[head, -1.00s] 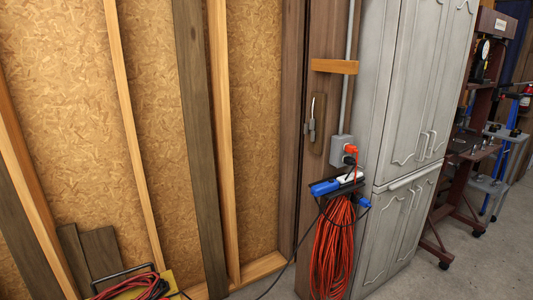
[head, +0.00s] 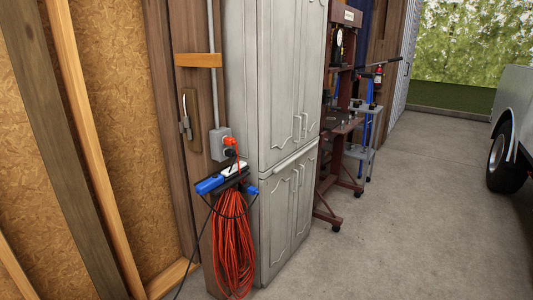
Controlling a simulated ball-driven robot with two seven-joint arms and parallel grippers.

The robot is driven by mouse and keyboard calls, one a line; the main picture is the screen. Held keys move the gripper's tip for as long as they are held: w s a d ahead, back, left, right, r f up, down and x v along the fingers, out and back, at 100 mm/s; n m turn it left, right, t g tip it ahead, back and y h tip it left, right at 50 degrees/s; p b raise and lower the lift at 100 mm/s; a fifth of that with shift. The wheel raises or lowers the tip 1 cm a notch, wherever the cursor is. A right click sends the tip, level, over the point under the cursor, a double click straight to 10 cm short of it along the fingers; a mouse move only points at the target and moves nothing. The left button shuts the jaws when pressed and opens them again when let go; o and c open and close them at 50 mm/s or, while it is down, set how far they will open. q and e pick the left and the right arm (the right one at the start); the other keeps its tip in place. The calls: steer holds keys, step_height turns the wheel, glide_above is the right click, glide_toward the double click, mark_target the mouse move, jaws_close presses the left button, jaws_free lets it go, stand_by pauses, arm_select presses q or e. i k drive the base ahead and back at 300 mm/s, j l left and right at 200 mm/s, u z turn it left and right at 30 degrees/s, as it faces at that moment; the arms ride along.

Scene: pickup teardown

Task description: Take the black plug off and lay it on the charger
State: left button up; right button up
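A black plug (head: 229,153) sits in the lower part of the grey outlet box (head: 217,144) on the wall post, just under an orange plug (head: 230,141). A dark cord runs down from this area. Which object is the charger is not clear from this view; the yellow item seen at the lower left earlier is out of frame. Neither of my grippers shows in the head view.
A dark red press frame (head: 340,150) and a truck (head: 512,125) stand farther right. The concrete floor (head: 400,220) between is clear.

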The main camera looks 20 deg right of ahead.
mark_target(229, 152)
steer(key=z, duration=0.3)
steer(key=i+l+u, duration=0.15)
steer(key=i+l, duration=0.15)
steer(key=l, duration=0.15)
steer(key=i+l+u, duration=0.15)
steer(key=i+l, duration=0.15)
steer(key=l, duration=0.2)
steer(key=i+l+u, duration=0.1)
steer(key=i+l, duration=0.2)
steer(key=l, duration=0.25)
steer(key=i+l+u, duration=0.15)
steer(key=l, duration=0.4)
steer(key=i+l+u, duration=0.15)
steer(key=i+l, duration=0.15)
steer(key=l, duration=0.25)
steer(key=i+l+u, duration=0.15)
steer(key=l, duration=0.45)
steer(key=i+l+u, duration=0.15)
steer(key=l, duration=0.5)
steer(key=i+l+u, duration=0.1)
steer(key=l, duration=0.55)
steer(key=i+j, duration=0.05)
steer(key=i, duration=0.05)
